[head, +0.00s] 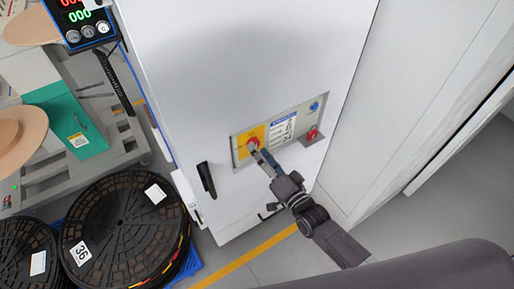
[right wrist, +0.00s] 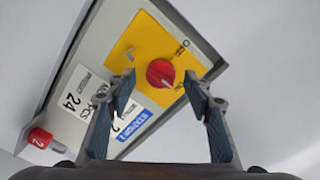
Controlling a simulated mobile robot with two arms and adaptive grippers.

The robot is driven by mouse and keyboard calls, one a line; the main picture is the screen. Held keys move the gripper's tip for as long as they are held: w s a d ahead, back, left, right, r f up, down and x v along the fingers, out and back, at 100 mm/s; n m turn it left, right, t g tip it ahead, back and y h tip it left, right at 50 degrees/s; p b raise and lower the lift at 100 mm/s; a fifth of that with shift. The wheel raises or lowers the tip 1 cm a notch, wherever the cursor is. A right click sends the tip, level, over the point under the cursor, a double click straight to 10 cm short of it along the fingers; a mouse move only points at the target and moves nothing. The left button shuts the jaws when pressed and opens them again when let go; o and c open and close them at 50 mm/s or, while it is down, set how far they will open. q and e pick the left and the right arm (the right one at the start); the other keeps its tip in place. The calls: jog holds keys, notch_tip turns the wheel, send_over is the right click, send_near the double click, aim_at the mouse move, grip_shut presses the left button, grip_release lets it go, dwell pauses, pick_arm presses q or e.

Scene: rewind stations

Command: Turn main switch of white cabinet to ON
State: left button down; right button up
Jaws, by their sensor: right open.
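The white cabinet (head: 235,60) stands in the middle of the head view, with a grey recessed panel (head: 290,142) on its front. The main switch is a red rotary knob (right wrist: 160,72) on a yellow plate (right wrist: 140,47); it also shows in the head view (head: 252,141). Small markings sit beside the knob, but its exact setting is hard to read. My right gripper (right wrist: 162,88) is open, with its fingertips on either side of the knob, close to the plate. Contact with the knob cannot be told. My left gripper is not in view.
The panel also carries white labels (right wrist: 78,95), a red part (right wrist: 38,139) and a blue button (head: 314,106). A black door handle (head: 206,180) juts out left of the panel. Black reels (head: 120,225) stand at lower left, below a machine with a teal box (head: 70,120).

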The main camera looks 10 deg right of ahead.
jog(key=v, duration=1)
jog(key=shift+w, duration=0.1)
jog(key=s+d+f+n+g+h+b, duration=0.1)
jog(key=s+d+f+g+h, duration=0.15)
jog(key=f, duration=0.75)
jog(key=s+d+f+n+g+h+b, duration=0.15)
jog(key=s+f, duration=0.25)
jog(key=f, duration=0.6)
jog(key=s+d+f+n+g+h, duration=0.1)
jog(key=s+d+f+n+g, duration=0.2)
jog(key=f, duration=0.8)
jog(key=s+d+f+n+g, duration=0.1)
jog(key=s+f+g, duration=0.2)
jog(key=s+f, duration=0.3)
jog(key=s+d+f+n+g+h+b, duration=0.1)
jog(key=s+f, duration=0.5)
jog(key=s, duration=0.8)
jog(key=s+f+n+g+h+b, duration=0.1)
jog(key=s+f+g, duration=0.3)
jog(key=s, duration=0.5)
notch_tip(320, 180, down, 2)
jog(key=shift+s+d+f+g, duration=0.15)
jog(key=shift+s+d+g, duration=0.15)
jog(key=shift+s+d, duration=0.1)
jog(key=shift+c, duration=0.6)
